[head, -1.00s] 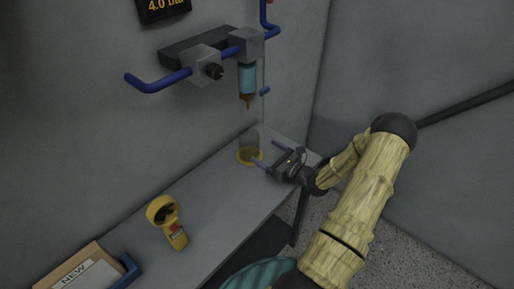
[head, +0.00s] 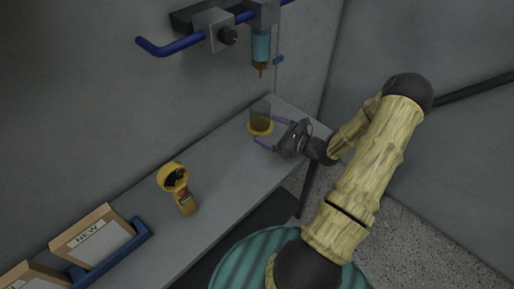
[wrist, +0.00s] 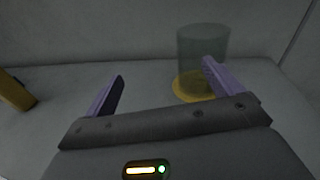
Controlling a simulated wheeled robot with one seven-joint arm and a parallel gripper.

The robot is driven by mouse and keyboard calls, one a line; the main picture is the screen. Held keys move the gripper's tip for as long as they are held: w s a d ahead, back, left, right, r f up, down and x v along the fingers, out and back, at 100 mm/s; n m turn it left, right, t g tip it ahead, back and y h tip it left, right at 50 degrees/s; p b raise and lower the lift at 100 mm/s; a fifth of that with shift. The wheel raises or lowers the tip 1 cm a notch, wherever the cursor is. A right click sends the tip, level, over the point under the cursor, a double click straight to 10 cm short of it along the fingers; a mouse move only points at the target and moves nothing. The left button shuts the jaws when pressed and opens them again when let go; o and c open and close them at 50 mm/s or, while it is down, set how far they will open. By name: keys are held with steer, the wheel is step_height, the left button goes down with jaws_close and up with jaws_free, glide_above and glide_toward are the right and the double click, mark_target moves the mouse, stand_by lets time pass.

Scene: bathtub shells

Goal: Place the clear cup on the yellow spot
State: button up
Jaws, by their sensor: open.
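The clear cup (head: 261,110) stands upright on the yellow spot (head: 262,131) at the far end of the grey bench. In the wrist view the cup (wrist: 200,45) and the spot (wrist: 188,92) are right of centre, partly behind my right finger. The cup's base appears within the spot, though part of the rim is hidden. My gripper (head: 268,131) is open beside the cup, on the right in the head view. In the wrist view my gripper (wrist: 163,74) has nothing between its fingers, and the cup is beyond the right one.
A yellow handheld device (head: 178,188) lies on the bench (head: 215,165). Blue trays (head: 118,257) with boxes marked NEW are at lower left. A blue pipe with a filter unit (head: 261,45) is on the wall above the cup. Bench between device and cup is clear.

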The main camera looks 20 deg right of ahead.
steer(key=s+a+r+n+g, duration=0.1)
steer(key=s+a+n+g, duration=0.5)
steer(key=a+n+g, duration=0.15)
steer(key=s+a+r+n+g, duration=0.2)
steer(key=s+a+n+g, duration=0.45)
steer(key=a+n, duration=0.25)
steer(key=s+r+n+t+h, duration=0.2)
steer(key=r+n+h, duration=0.6)
steer(key=n, duration=0.4)
steer(key=shift+s+r+h, duration=0.2)
steer(key=shift+s+h, duration=0.4)
steer(key=shift+s, duration=0.15)
